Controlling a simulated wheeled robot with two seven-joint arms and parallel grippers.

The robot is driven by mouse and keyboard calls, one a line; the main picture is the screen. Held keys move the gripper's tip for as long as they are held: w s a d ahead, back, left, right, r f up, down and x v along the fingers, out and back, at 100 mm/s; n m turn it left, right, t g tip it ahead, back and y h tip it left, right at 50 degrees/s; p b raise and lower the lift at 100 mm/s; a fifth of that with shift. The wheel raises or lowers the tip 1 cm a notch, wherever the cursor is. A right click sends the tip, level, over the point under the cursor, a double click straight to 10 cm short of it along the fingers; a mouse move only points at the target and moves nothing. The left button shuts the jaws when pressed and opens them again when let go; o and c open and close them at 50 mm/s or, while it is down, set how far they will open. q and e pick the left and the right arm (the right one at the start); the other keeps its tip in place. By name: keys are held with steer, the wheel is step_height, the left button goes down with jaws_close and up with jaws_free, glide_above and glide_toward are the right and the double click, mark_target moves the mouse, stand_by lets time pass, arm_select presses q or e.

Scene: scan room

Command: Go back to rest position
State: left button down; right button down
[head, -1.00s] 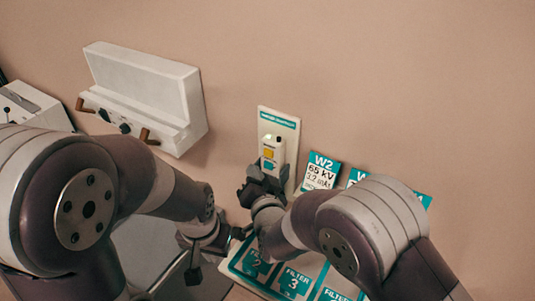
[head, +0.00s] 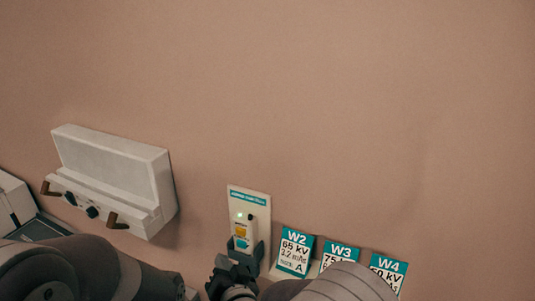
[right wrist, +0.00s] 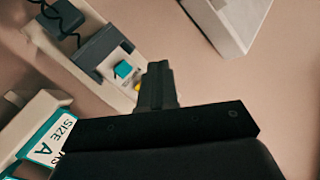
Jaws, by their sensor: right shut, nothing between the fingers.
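My right gripper (head: 236,266) is at the bottom middle of the head view, just below a white handset (head: 242,226) on a wall plate (head: 249,194). In the right wrist view, its shut, empty fingers (right wrist: 157,84) point toward the handset with the teal button (right wrist: 123,69). I cannot tell whether they touch the handset. The handset shows a green light and a yellow and a teal button. My left arm enters at the lower left of the head view; its gripper is out of frame.
A white wall box (head: 115,180) with brown handles is at the left. Cards W2 (head: 293,252), W3 (head: 339,256) and W4 (head: 388,273) stand right of the handset. Another white unit (head: 14,203) is at the left edge. The upper wall is bare.

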steer(key=s+d+f+n+g+h, duration=0.2)
steer(key=s+d+f+n+g, duration=0.15)
steer(key=s+f+g, duration=0.4)
steer(key=s+d+f+n+g+h+b, duration=0.2)
steer(key=s+d+f, duration=0.15)
steer(key=d, duration=0.35)
steer(key=s+d+r+m+g+h+b, duration=0.1)
steer(key=s+d, duration=0.1)
steer(key=d, duration=0.9)
steer(key=s+d+r+m+g+h+b, duration=0.1)
steer(key=s+d+m+g+h, duration=0.1)
steer(key=d, duration=0.8)
steer(key=shift+s+d+r, duration=0.15)
steer(key=shift+s+d, duration=0.2)
steer(key=shift+s, duration=0.45)
steer(key=shift+m, duration=0.25)
